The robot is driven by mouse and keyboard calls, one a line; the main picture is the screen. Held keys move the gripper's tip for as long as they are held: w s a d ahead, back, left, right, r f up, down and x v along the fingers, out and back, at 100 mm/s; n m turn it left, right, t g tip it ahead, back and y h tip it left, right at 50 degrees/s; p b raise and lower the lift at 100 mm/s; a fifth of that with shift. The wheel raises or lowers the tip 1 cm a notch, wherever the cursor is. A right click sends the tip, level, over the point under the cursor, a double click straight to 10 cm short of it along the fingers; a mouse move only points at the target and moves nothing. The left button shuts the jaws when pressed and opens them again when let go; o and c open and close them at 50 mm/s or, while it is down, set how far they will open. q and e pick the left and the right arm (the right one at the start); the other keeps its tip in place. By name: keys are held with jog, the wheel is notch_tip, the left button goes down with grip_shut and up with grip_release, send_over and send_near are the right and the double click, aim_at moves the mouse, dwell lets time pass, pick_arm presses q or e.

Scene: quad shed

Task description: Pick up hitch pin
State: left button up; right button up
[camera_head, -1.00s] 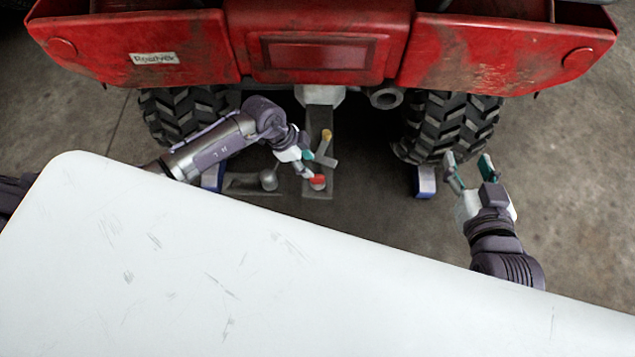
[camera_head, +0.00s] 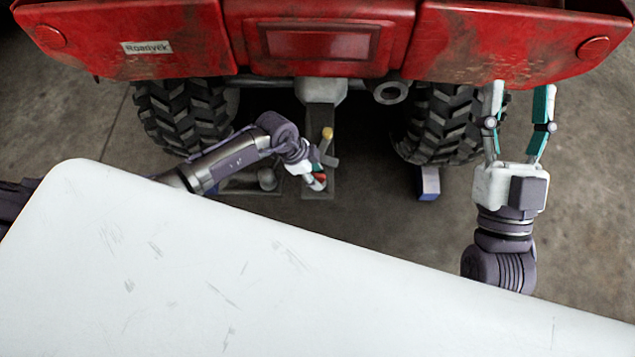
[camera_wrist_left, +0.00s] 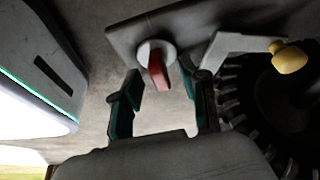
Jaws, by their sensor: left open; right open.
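A red-handled pin (camera_wrist_left: 157,70), apparently the hitch pin, stands on a round grey seat on a flat bar in the left wrist view. In the head view it (camera_head: 319,180) is partly hidden by my left gripper (camera_head: 315,174). The open jaws of my left gripper (camera_wrist_left: 160,82) point at the red handle, one finger on each side in the wrist view. I see no clear contact. My right gripper (camera_head: 519,88) is open and empty, in front of the red vehicle's right rear side.
A yellow knob (camera_head: 327,133) rises beside the pin, close to my left gripper. A grey hitch ball (camera_head: 267,179) lies left of it. The red quad (camera_head: 320,42) overhangs with tyres (camera_head: 185,112) either side.

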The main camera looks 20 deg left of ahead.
pick_arm(q)
jog(key=shift+b+x, duration=0.3)
jog(key=shift+x, duration=0.5)
grip_shut()
pick_arm(e)
jog(key=s+r+t, duration=0.1)
jog(key=s+r+t+y, duration=0.1)
jog(key=shift+s+d+r, duration=0.15)
jog(key=shift+s+r, duration=0.2)
